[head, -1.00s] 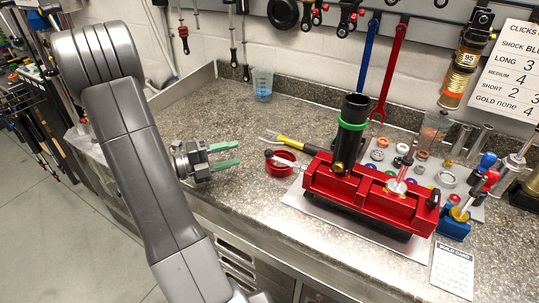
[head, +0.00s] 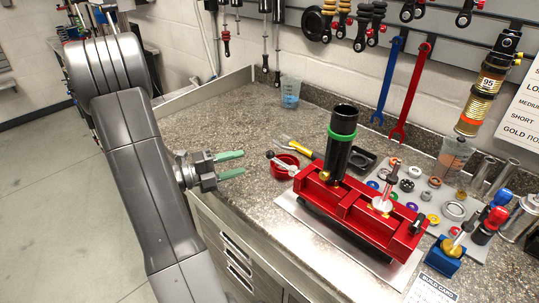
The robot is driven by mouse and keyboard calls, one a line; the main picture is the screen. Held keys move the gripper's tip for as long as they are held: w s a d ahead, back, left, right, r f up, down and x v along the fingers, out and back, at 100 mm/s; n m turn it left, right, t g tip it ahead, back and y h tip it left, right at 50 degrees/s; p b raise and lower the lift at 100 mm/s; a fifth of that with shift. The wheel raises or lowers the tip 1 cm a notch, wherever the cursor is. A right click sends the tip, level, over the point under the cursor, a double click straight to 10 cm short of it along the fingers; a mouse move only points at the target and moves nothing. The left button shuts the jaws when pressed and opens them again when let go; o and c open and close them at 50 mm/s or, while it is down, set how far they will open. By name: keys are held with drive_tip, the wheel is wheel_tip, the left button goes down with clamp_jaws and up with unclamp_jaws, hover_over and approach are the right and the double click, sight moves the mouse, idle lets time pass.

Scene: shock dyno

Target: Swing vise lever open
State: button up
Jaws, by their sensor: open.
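The red vise (head: 355,205) sits on a metal plate on the bench, with a black cylinder with a green ring (head: 340,142) standing upright in it. The vise lever (head: 278,161) is a thin rod with a light knob, sticking out from the vise's left end above a red round dish (head: 285,167). My gripper (head: 243,164) has green fingers, spread apart with nothing between them. It is left of the lever knob, with a gap between the fingertips and the knob.
A yellow-handled tool (head: 303,149) lies behind the lever. Small rings and parts (head: 407,185) lie right of the cylinder. A blue block (head: 445,256) with tools stands at the right. A beaker (head: 290,92) is at the back. The bench (head: 215,128) behind my gripper is clear.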

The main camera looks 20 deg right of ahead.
sight(270, 155)
drive_tip(key=d+p, duration=0.1)
drive_tip(key=d, duration=0.9)
drive_tip(key=shift+d, duration=0.35)
drive_tip(key=shift+c, duration=0.3)
clamp_jaws()
